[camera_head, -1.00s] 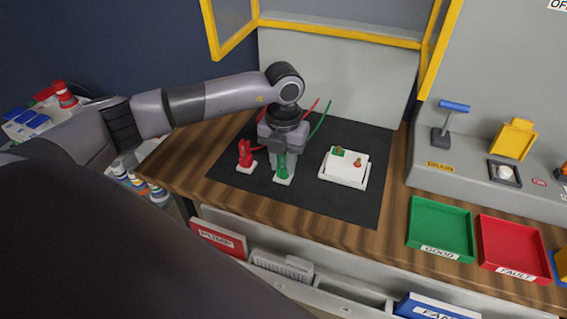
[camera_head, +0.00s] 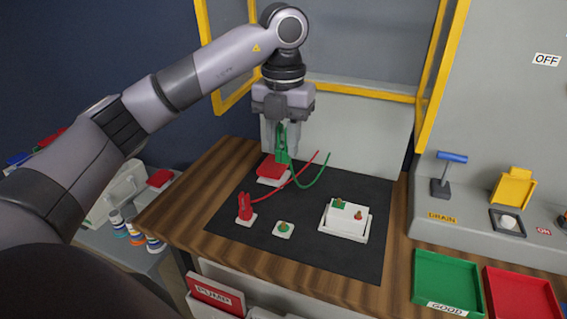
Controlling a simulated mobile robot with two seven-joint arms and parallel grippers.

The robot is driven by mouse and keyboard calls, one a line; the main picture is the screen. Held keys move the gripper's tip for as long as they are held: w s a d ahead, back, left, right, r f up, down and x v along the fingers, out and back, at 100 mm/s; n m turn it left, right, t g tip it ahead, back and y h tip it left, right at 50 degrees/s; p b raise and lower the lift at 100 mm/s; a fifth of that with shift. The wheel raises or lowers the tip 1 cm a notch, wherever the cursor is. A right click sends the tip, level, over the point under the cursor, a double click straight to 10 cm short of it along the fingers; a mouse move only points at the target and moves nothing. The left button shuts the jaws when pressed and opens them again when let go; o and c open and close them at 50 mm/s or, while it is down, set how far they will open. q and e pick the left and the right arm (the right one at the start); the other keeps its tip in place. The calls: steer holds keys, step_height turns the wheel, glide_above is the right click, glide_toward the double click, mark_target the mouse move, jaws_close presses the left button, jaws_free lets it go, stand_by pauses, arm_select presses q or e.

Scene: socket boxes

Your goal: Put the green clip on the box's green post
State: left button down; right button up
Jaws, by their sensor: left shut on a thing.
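My left gripper (camera_head: 281,140) points down above the dark mat and is shut on the green clip (camera_head: 282,150), held above its stand. A green wire runs from the clip. The white box (camera_head: 345,221) sits on the mat to the right, with a green post (camera_head: 339,203) and a red post (camera_head: 358,215) on top. The small white stand with a green base (camera_head: 283,229) is empty of the clip. The red clip (camera_head: 245,207) stands on its own white stand at the left. My right gripper is not in view.
A grey panel with a blue-handled lever (camera_head: 452,158) and green (camera_head: 440,280) and red trays stand at the right. Yellow-framed guards rise behind the mat (camera_head: 310,255).

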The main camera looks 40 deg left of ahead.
arm_select(q)
steer(key=shift+r, duration=0.6)
steer(key=shift+p, duration=0.3)
steer(key=shift+f, duration=0.1)
